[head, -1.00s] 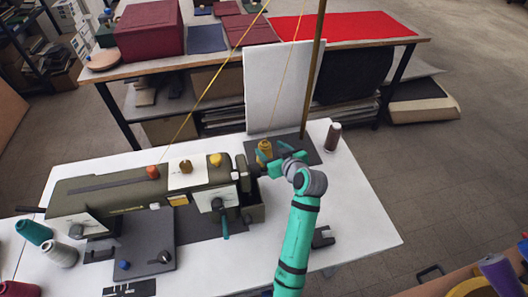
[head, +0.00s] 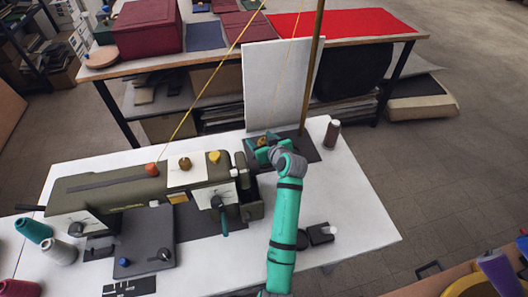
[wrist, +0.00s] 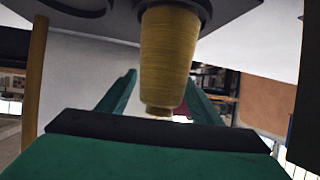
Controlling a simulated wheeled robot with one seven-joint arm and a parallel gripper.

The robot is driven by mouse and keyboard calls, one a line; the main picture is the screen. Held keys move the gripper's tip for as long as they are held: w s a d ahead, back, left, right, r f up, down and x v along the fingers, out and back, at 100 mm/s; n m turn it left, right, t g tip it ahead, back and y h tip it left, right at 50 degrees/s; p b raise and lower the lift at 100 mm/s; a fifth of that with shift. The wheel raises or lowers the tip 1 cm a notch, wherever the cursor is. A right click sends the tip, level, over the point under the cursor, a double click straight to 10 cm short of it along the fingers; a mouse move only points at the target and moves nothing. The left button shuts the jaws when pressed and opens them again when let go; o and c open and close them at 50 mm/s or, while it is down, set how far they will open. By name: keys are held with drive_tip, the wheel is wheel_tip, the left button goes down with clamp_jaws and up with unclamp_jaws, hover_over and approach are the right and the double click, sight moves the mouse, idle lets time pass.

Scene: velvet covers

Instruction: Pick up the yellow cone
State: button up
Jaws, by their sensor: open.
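The yellow cone (wrist: 170,50) is a spool of mustard thread; in the wrist view it appears upside down, with its narrow end between my fingers. In the head view it is mostly hidden by my gripper (head: 261,146) on the dark base plate behind the sewing machine's right end. My gripper's teal fingers also show in the wrist view (wrist: 161,88), one on each side of the cone. They are open, and I cannot tell whether either touches it.
The olive sewing machine (head: 135,188) stands left of my arm. A tall brass pole (head: 313,65) rises close by on the right, with a white board (head: 270,90) behind. A brown spool (head: 332,133) stands right of the pole. The white table's right part (head: 355,205) is mostly clear.

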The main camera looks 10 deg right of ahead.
drive_tip(key=c, duration=1.1)
drive_tip(key=shift+c, duration=0.2)
drive_tip(key=shift+w, duration=0.1)
